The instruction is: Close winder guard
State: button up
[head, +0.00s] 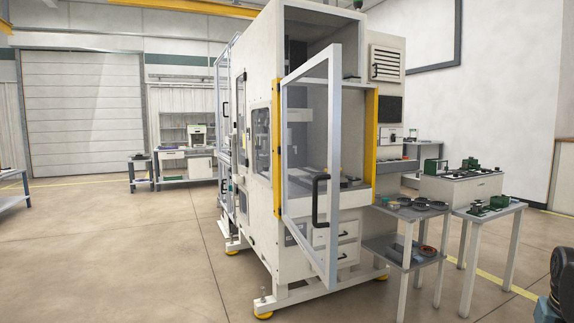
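The winder (255,200) is a large cream cabinet in the middle of the head view. Its guard (336,130) is a clear panel in a pale grey frame. The guard stands open, swung outward from the yellow post (277,150) on the left of the opening. A black bar handle (315,200) is on the guard, near its free right edge. Another yellow post (371,135) bounds the opening on the right, apart from the guard. My gripper is not in view; only a dark piece, apparently of my arm, shows at the bottom right corner.
A grey two-shelf stand (408,214) with spools is close to the winder's right side. A small table (490,211) with green tools stands right of it. Open floor (150,255) lies at the left and front. Workbenches (187,165) are far back.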

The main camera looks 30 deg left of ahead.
aim_at(332, 55)
jog(key=k, duration=0.6)
jog(key=u, duration=1.45)
jog(key=i, duration=1)
jog(key=z, duration=0.55)
jog(key=k, duration=0.85)
